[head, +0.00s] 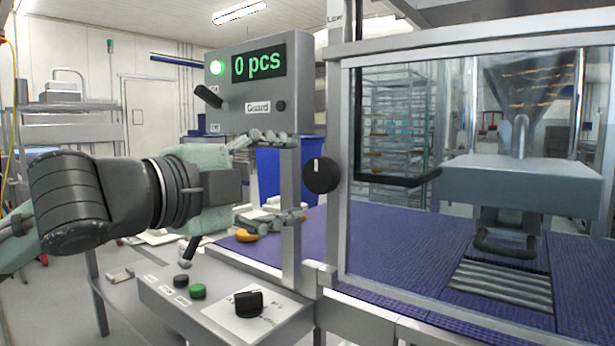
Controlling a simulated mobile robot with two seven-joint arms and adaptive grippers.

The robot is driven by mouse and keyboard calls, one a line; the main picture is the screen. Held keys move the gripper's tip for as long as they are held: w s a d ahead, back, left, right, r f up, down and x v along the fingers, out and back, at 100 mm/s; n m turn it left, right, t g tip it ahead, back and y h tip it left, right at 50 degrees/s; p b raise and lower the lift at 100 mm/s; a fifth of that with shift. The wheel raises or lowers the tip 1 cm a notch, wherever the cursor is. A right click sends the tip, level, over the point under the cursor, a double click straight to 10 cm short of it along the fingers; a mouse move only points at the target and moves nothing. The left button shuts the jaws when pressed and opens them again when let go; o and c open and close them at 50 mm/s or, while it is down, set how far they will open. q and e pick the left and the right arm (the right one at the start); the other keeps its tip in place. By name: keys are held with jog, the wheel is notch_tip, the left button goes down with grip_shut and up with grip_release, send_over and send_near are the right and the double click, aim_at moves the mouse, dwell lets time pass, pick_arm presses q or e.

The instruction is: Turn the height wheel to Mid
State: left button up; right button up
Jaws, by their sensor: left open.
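A round black wheel (320,175) with a white mark pointing up is on the side of the machine's metal frame. I take it for the height wheel. A small "Low" label (335,18) is high on the post; I can read no "Mid" label. My left gripper (296,177) comes in from the left with its fingers spread, one above the other. I cannot tell the depth gap. My right gripper is not in view.
A control box (222,301) with buttons and a black knob (248,303) is below my left gripper. A grey display unit (262,85) reads "0 pcs". A clear guard (400,120) with a black handle stands right of the wheel, over a purple belt (400,245).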

aim_at(316, 176)
pick_arm(q)
jog(key=v, duration=0.4)
jog(key=x, duration=1.2)
jog(key=shift+s, duration=0.1)
